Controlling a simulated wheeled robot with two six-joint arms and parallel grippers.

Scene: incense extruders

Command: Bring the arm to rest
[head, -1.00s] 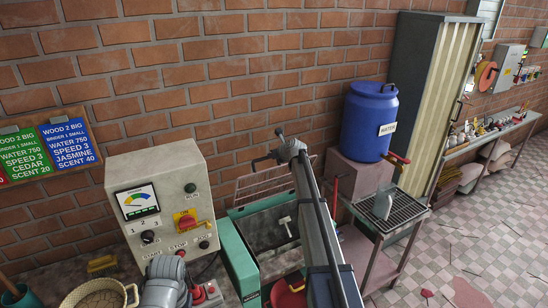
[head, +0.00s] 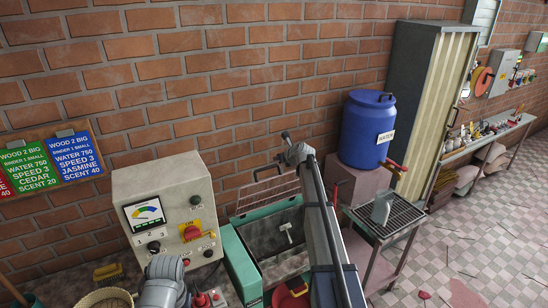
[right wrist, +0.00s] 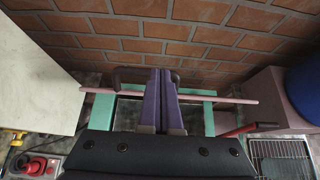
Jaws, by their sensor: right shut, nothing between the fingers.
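My right arm comes up from the bottom of the head view. Its gripper (head: 286,138) is raised in front of the brick wall, past the open-topped green machine. In the right wrist view its two purple fingers (right wrist: 160,98) lie pressed together with nothing between them. A dark handle (right wrist: 122,74) shows behind the fingers on both sides. I cannot tell whether they touch it. Grey parts that look like my left arm show at the bottom of the head view; the left gripper is not seen.
The green trough machine (head: 236,262) lies below my right arm, with a wire grid lid (head: 262,198) raised behind it. A control box (head: 172,200) stands left. A blue water barrel (head: 366,128) and a draining rack (head: 405,222) stand right.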

